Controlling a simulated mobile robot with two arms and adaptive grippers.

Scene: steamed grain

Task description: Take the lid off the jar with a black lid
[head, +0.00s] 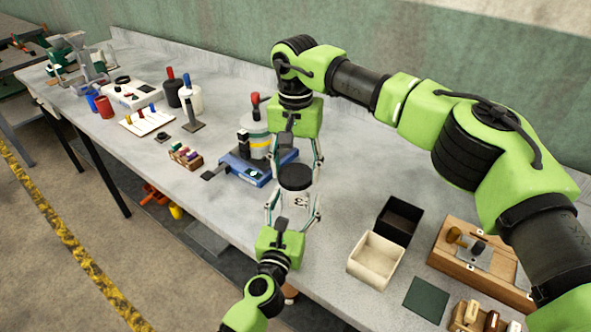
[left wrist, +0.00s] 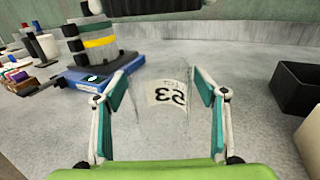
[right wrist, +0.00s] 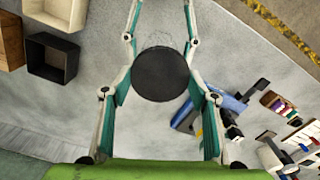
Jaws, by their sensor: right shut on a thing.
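A clear jar with a printed number label (head: 299,201) stands between my two grippers in the head view, near the table's front edge. The label also shows in the left wrist view (left wrist: 171,94). Its round black lid (head: 294,177) is at the jar's top; the right wrist view shows the lid (right wrist: 161,74) from above.
A blue device (head: 240,165) with a grey and yellow container stands left of the jar. A black box (head: 402,217) and a cream box (head: 375,262) stand to the right, with a dark green mat (head: 426,299) and a wooden tray (head: 440,250) beyond.

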